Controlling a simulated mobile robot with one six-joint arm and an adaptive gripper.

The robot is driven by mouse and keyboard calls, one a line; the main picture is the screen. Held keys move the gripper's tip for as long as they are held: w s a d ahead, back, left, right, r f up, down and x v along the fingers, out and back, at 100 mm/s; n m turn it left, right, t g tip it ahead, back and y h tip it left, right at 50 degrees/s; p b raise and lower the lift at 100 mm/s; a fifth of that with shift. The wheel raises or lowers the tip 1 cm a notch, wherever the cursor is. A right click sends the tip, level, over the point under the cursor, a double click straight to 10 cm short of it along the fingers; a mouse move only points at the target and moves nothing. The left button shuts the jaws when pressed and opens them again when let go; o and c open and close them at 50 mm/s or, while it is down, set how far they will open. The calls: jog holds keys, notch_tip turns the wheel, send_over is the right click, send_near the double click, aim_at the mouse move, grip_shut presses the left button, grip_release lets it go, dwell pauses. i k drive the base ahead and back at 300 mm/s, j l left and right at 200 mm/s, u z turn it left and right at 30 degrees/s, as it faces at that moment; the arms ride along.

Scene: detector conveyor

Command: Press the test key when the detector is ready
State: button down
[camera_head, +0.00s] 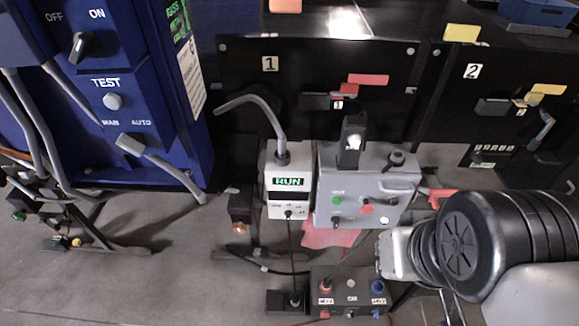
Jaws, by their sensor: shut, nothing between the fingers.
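The blue cabinet (150,75) stands at the upper left. It carries a round pale key (112,101) under the word TEST, apart from any part of my arm. Above it is an OFF/ON knob (82,42); below is a MAN/AUTO lever (130,145). Green lettering (178,18) on its edge is cut off at the top and hard to read in full. A white box (289,203) in the middle has a small screen (289,181) reading RUN in green. My arm comes in from the right; I cannot make out my gripper's fingers.
A grey control box (345,190) with coloured buttons stands right of the white box. A small dark button box (350,292) lies in front. Black panels numbered 1 (290,110) and 2 (500,100) stand behind. Cables hang over the cabinet. Open floor (170,275) lies at the lower left.

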aim_at(112, 100)
jog(key=u, duration=1.35)
